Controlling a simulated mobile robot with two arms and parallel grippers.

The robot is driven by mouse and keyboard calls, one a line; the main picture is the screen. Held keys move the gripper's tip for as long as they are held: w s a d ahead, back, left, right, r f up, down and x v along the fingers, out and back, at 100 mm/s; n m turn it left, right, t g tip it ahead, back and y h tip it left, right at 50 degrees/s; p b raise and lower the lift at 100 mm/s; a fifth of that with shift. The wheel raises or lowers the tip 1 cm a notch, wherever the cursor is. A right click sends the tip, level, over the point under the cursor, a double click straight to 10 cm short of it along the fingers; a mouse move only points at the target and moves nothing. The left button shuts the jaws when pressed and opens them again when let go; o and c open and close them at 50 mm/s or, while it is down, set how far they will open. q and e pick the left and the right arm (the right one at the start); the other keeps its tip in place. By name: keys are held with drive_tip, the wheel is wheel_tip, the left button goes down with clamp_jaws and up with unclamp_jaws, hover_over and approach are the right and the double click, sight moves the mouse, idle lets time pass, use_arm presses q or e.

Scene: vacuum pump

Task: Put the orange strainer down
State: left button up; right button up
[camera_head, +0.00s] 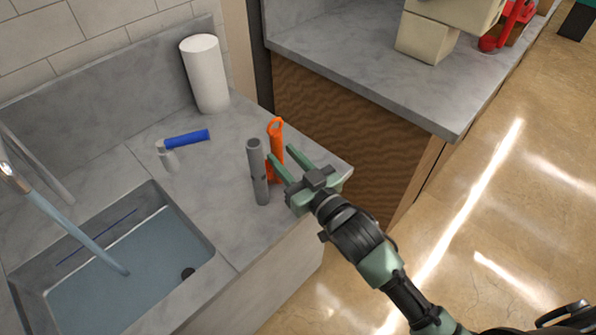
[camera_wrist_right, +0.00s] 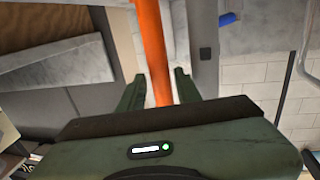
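The orange strainer (camera_head: 276,135) is a long, narrow, upright piece with a ring-like top. It appears to stand on the grey counter (camera_head: 218,171), close to a grey cylinder. My right gripper (camera_head: 281,154) is at its right side with its two fingers spread apart. In the right wrist view the orange strainer (camera_wrist_right: 152,45) runs down between the two open fingers (camera_wrist_right: 158,80), with a gap visible beside it. Its lower end is partly hidden by a finger and the grey cylinder. My left gripper is not in view.
The grey cylinder (camera_head: 258,172) stands just left of the strainer. A sink (camera_head: 150,260) with water lies at the lower left. A white bottle (camera_head: 168,157), blue roll (camera_head: 188,139) and paper towel roll (camera_head: 206,75) are behind. The counter's front edge is close by.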

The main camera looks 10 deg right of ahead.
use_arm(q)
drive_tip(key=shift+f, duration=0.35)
use_arm(e)
drive_tip(key=v, duration=0.5)
drive_tip(key=shift+s+d, duration=0.15)
drive_tip(key=shift+s, duration=0.2)
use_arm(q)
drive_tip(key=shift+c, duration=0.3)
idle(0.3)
